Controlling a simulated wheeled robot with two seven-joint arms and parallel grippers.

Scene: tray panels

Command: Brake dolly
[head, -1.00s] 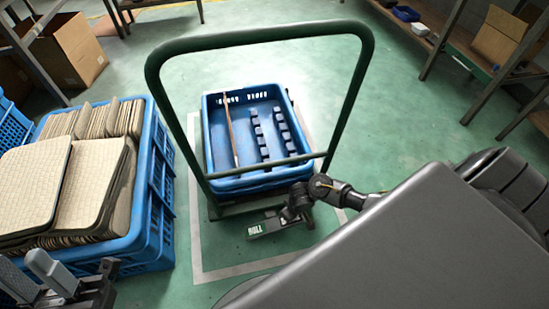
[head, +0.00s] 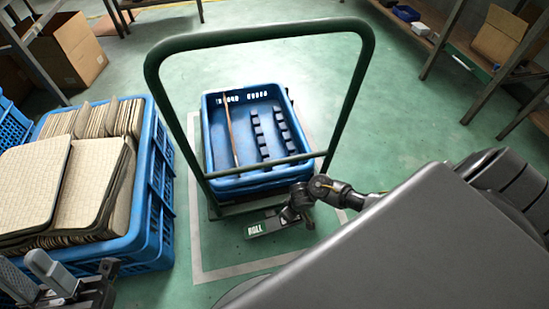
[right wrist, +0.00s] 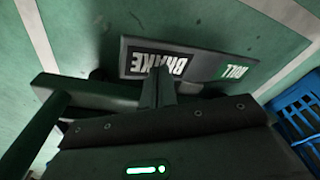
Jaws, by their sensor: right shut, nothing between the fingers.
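The dolly has a tall dark green push handle (head: 262,34) and carries a blue crate (head: 208,150). A dark pedal plate (head: 262,228) sits low at the dolly's near end. In the right wrist view the plate (right wrist: 200,63) shows a white BRAKE label and a green ROLL label. My right gripper (head: 297,214) is shut and empty at the plate's right part. In the right wrist view its fingertips (right wrist: 160,77) overlap the BRAKE label; I cannot tell whether they touch. My left gripper (head: 35,272) is open and empty at the lower left, away from the dolly.
A large blue crate (head: 160,190) full of tan panels stands left of the dolly. A pale floor outline (head: 196,245) surrounds the dolly. A cardboard box (head: 75,50) and shelving stand at the back left. A bench (head: 430,45) runs along the right. Green floor is clear beyond the dolly.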

